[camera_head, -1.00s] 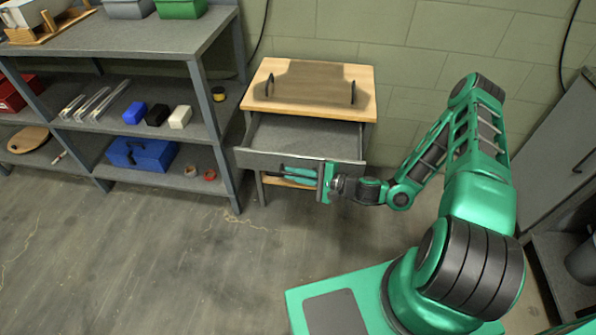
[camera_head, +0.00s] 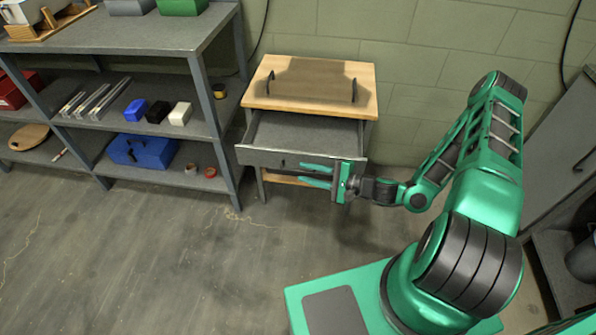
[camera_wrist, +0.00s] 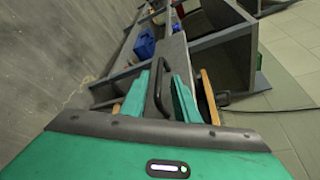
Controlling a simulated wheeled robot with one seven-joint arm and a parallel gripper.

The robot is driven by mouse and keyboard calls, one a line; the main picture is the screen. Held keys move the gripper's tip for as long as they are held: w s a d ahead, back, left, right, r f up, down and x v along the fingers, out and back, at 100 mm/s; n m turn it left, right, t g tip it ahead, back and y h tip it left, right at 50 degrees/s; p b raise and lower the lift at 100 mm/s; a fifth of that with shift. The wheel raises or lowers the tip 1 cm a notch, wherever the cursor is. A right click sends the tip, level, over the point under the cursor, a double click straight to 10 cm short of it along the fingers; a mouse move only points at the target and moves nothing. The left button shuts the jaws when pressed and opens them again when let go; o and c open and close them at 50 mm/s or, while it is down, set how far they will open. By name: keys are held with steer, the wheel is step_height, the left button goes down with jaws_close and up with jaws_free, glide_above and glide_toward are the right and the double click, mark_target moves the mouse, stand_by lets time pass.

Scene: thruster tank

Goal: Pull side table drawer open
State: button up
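The side table has a light wooden top (camera_head: 275,101) and stands against the green wall. Its grey drawer (camera_head: 300,128) is pulled well out and its empty inside shows. In the wrist view the drawer front (camera_wrist: 174,54) carries a black bar handle (camera_wrist: 158,88). My gripper (camera_head: 300,172) is at the right part of the drawer front in the head view, with its two green fingers apart. In the wrist view the fingers (camera_wrist: 160,76) stand on either side of the handle, with gaps showing. Whether the fingertips still overlap the handle in depth is hard to tell.
A grey shelf unit (camera_head: 150,36) stands close on the left, with a blue toolbox (camera_head: 143,152), tape rolls and small blocks on it. A grey cabinet (camera_head: 560,140) is at the right. The floor (camera_head: 150,260) in front of the shelf is clear.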

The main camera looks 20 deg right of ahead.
steer(key=v, duration=0.6)
steer(key=shift+d, duration=0.2)
steer(key=shift+s, duration=0.2)
steer(key=s+d+r+n+g+h, duration=0.2)
steer(key=s+d+r, duration=0.3)
steer(key=s+r, duration=0.3)
steer(key=s+d+r+n+g+h, duration=0.3)
steer(key=s+d+r+g+h, duration=0.2)
steer(key=s+r, duration=0.4)
steer(key=s+d+r+n+g+h, duration=0.3)
steer(key=s+d+r, duration=0.3)
steer(key=s+r, duration=0.3)
step_height(320, 180, up, 4)
steer(key=shift+r+h, duration=0.2)
steer(key=shift+h, duration=0.4)
